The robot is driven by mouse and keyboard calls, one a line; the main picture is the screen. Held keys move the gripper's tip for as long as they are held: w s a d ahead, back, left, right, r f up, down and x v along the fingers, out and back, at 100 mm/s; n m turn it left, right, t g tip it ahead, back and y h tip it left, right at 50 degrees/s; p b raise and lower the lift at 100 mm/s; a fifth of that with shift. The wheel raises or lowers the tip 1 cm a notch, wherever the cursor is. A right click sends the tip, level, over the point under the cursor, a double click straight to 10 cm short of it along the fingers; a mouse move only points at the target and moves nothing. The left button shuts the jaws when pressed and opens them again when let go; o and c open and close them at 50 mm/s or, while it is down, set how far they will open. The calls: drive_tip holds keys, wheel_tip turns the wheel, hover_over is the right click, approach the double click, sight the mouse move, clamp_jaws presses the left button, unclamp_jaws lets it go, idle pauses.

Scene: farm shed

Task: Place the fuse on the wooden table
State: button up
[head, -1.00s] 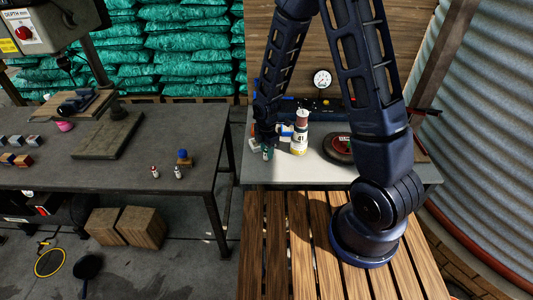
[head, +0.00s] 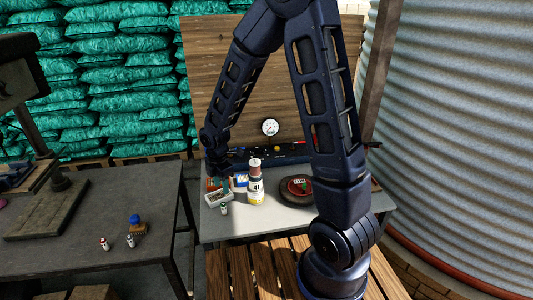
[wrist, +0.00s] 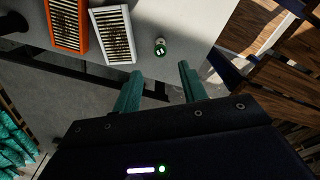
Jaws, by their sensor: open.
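A small white-and-green fuse-like cylinder (head: 223,209) stands near the front left edge of the light-topped table (head: 275,222). It also shows in the wrist view (wrist: 160,47), just beyond my fingertips. My gripper (head: 225,184) hangs above that table's left end. In the wrist view my gripper (wrist: 160,74) has its two teal fingers apart with nothing between them. Two similar small cylinders, one red (head: 104,244) and one grey (head: 130,241), stand on the dark table. A slatted wooden table (head: 245,270) is in front, partly hidden by my arm.
A white-framed filter (wrist: 131,58) and an orange-framed filter (wrist: 81,48) lie beside the green cylinder. A tall can (head: 256,185) and a dark round object (head: 298,190) stand to the right. The dark table (head: 70,250) is at left. The visible wooden slats are clear.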

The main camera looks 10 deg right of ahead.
drive_tip(key=s+d+r+m+t, duration=0.1)
drive_tip(key=d+r+m+t, duration=0.1)
drive_tip(key=d+r+m, duration=1.3)
drive_tip(key=s+d+r+m+t, duration=0.2)
drive_tip(key=s+d+r+m, duration=0.7)
drive_tip(key=s+d+r, duration=0.3)
drive_tip(key=shift+s+d+r+t, duration=0.35)
drive_tip(key=shift+d+r, duration=0.25)
drive_tip(key=shift+d, duration=0.25)
